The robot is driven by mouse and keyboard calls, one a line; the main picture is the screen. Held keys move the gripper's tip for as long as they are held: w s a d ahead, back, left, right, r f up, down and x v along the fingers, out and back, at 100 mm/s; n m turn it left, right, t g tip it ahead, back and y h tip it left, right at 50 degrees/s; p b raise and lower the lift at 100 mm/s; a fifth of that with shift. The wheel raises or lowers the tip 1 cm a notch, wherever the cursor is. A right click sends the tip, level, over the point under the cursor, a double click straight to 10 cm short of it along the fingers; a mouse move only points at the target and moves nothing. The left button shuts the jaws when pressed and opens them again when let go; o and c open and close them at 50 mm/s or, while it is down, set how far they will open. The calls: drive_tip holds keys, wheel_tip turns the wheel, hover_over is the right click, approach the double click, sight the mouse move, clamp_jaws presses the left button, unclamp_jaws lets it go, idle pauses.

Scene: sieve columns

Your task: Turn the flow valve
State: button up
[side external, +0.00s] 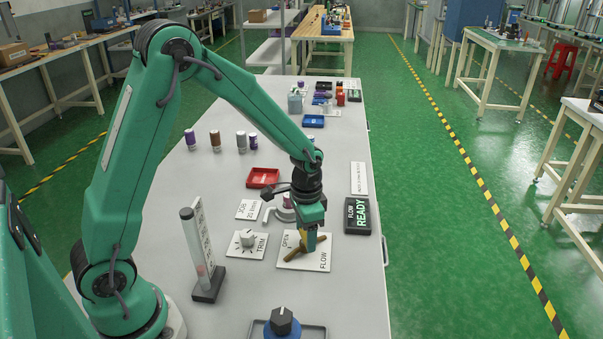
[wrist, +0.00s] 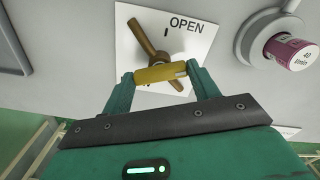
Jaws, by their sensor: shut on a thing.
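The flow valve is a brown lever handle (side external: 299,253) on a white plate (side external: 290,263) marked OPEN and FLOW, near the front of the bench. In the wrist view the handle (wrist: 146,38) lies at a slant across its plate (wrist: 198,47), its far end left of the OPEN mark. My gripper (side external: 308,240) points down at the handle's right end. The exact contact on the handle is partly hidden.
A TRIM knob (side external: 247,238) and an upright clear tube (side external: 197,247) stand left of the valve. A black-topped knob (side external: 282,321) is in front, and a red tray (side external: 263,178) behind.

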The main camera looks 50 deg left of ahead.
sight(305, 235)
drive_tip(key=n, duration=0.6)
drive_tip(key=shift+r+n, duration=0.1)
drive_tip(key=shift+n, duration=0.2)
drive_tip(key=n, duration=0.6)
drive_tip(key=shift+n, duration=0.3)
drive_tip(key=o, duration=1)
drive_tip(key=shift+r, duration=0.1)
drive_tip(key=shift+r, duration=3.8)
drive_tip(key=shift+r, duration=0.1)
